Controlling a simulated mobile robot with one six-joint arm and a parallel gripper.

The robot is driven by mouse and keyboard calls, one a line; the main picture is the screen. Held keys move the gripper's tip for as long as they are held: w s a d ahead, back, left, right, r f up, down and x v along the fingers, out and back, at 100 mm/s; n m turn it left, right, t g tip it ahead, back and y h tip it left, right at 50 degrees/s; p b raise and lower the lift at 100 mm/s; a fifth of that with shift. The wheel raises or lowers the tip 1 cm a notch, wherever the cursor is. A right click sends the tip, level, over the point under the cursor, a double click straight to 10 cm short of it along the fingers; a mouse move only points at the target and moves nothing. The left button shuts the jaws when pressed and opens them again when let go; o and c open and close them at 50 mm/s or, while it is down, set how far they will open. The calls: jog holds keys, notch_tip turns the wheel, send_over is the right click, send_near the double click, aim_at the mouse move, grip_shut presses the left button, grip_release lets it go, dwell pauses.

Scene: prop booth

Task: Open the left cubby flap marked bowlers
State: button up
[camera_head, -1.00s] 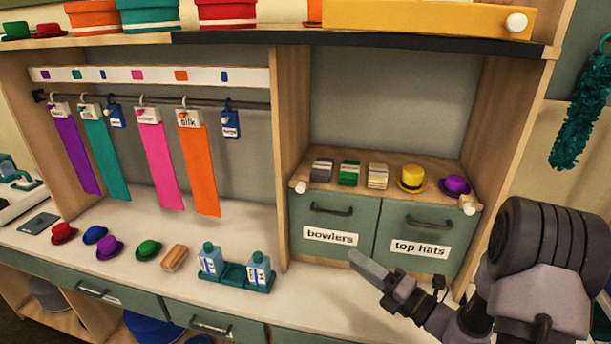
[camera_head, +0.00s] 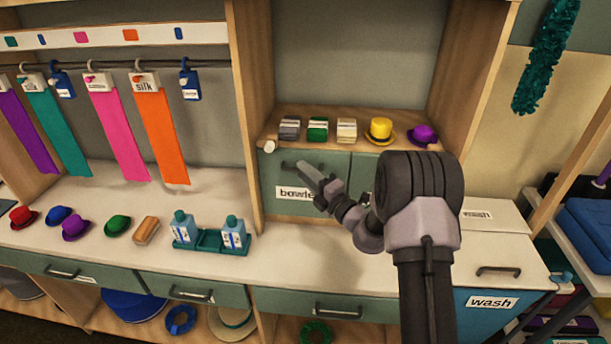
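The left cubby flap (camera_head: 276,208) is a green panel with a white label, of which "bowle" can be read. It looks shut. Its dark bar handle (camera_head: 289,165) shows at the top, partly behind my gripper. My gripper (camera_head: 305,168) is in front of the flap, its tip beside the right part of the handle. I cannot tell whether it touches the handle or whether its fingers are apart. My arm hides the right part of the label and most of the right flap (camera_head: 362,172).
Bottles in a teal tray (camera_head: 208,242) stand on the counter to the left. The counter (camera_head: 310,255) below the flaps is clear.

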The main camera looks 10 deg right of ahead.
jog(key=shift+c, duration=0.2)
grip_shut()
dwell(1.3)
